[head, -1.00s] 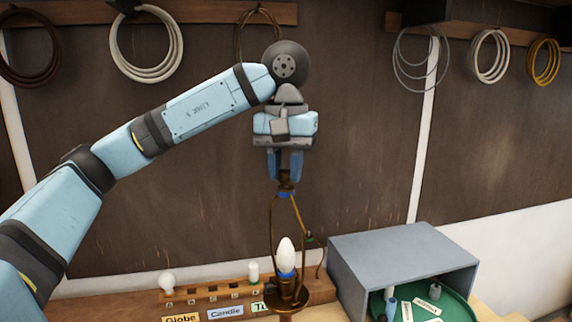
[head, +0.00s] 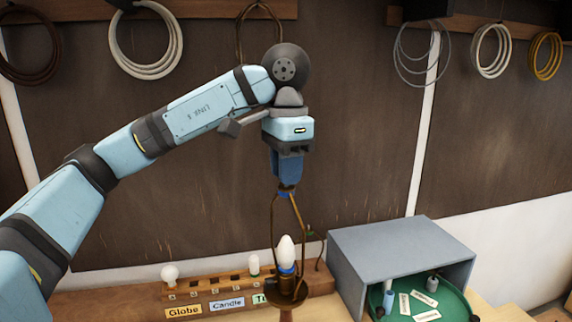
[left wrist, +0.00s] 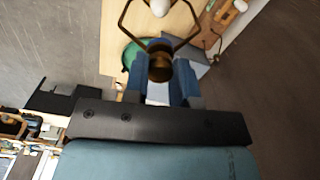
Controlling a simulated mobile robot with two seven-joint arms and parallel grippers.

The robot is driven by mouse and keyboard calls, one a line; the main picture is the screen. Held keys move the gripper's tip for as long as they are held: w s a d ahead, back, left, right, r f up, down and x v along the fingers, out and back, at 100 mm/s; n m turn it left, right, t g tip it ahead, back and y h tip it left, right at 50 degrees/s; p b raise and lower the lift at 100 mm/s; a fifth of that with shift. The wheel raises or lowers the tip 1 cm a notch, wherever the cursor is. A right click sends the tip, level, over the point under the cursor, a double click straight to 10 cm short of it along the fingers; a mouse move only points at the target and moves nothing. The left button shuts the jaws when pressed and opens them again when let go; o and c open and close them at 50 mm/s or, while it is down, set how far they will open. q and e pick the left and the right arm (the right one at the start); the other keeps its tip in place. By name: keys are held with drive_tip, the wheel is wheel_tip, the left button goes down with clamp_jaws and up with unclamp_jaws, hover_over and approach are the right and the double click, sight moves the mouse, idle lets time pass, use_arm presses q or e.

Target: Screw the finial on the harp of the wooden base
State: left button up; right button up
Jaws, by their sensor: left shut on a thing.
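The lamp's wooden base (head: 286,313) is at the bottom of the head view, mostly cut off. Its brass harp (head: 273,222) rises upright around a white candle bulb (head: 286,250). My left gripper (head: 287,182) points straight down over the top of the harp, with its blue fingers shut on the finial. In the left wrist view the dark bronze finial (left wrist: 159,62) sits between the blue fingers, over the harp's top (left wrist: 160,43). In the head view the fingers hide most of the finial. I cannot tell how tightly it sits. My right gripper is not in view.
A rack of bulbs (head: 212,289) with labels stands left of the lamp. A grey open-fronted box (head: 385,245) with a green tray (head: 455,303) stands to the right. Coiled cables (head: 146,50) hang on the wall behind. The space around the raised arm is clear.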

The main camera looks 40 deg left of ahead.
use_arm(q)
drive_tip(key=m, duration=0.3)
drive_tip(key=shift+m+p, duration=0.4)
drive_tip(key=shift+m, duration=0.3)
drive_tip(key=o, duration=0.9)
drive_tip(key=shift+s, duration=0.1)
drive_tip(key=shift+o, duration=0.2)
